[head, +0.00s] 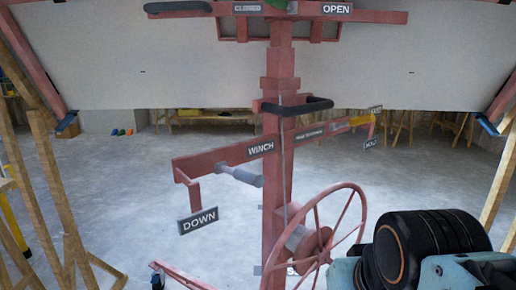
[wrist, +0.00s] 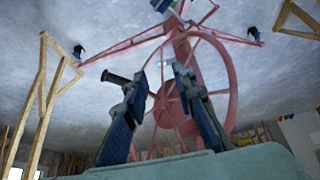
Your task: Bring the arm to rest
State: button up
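My gripper (wrist: 160,76) shows in the wrist view with its two dark blue fingers apart and nothing between them. The red winch wheel (wrist: 228,88) is beyond the fingertips, with the lift's red post and legs behind it. I cannot tell how far the wheel is from the fingers. In the head view my arm (head: 428,245) is at the bottom right, beside the winch wheel (head: 360,207); the gripper itself is not visible there. The panel lift's red post (head: 277,180) stands upright in the middle.
The WINCH crossbar (head: 228,154) reaches out both sides, with a hanging DOWN sign (head: 198,221). A large pale panel (head: 130,65) spans the top. Wooden frames (head: 42,165) stand at the left. Grey floor (head: 110,165) is open behind the lift.

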notch_tip(320, 180, up, 34)
jog(key=p, duration=3.2)
jog(key=shift+r+p, duration=0.2)
jog(key=shift+p, duration=0.2)
